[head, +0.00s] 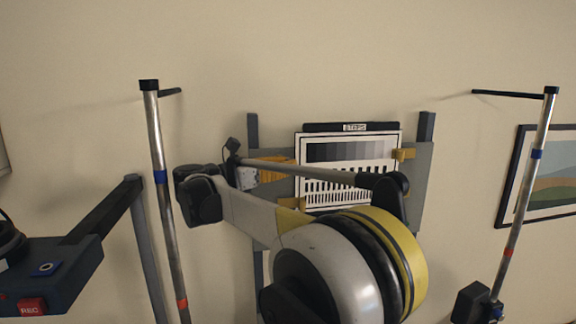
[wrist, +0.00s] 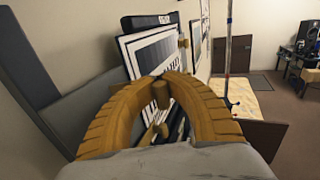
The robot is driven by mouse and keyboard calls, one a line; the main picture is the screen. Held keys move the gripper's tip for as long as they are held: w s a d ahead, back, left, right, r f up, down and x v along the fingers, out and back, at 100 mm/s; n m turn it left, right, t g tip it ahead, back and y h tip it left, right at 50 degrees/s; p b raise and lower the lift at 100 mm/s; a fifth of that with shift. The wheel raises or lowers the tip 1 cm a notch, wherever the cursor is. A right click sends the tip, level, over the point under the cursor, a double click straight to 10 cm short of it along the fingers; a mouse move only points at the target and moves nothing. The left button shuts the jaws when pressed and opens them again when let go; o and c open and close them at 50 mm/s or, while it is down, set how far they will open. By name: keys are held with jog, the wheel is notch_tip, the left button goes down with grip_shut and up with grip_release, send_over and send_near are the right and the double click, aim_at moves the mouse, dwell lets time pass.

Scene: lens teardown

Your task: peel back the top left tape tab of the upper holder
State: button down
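A yellow tape tab (head: 403,154) shows at the chart's top right. In the wrist view my ribbed orange fingers (wrist: 162,82) curve inward, tips near each other. A tan piece (wrist: 161,97) shows between them, possibly the top left tab. I cannot tell whether they grip it.
Metal poles stand at left (head: 160,190) and right (head: 525,190). A dark box with a red REC button (head: 31,306) is at lower left. A framed landscape picture (head: 545,175) hangs at right. My arm blocks the lower middle of the head view.

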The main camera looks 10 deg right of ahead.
jog(key=shift+d+f, duration=0.1)
jog(key=shift+f, duration=0.1)
jog(key=c, duration=1.5)
grip_release()
jog(key=shift+s, duration=0.1)
jog(key=shift+o, duration=0.6)
jog(key=shift+s+d+r, duration=0.1)
jog(key=shift+d, duration=0.05)
jog(key=shift+r, duration=0.1)
jog(key=shift+r, duration=0.3)
notch_tip(320, 180, up, 9)
jog(key=shift+r, duration=0.15)
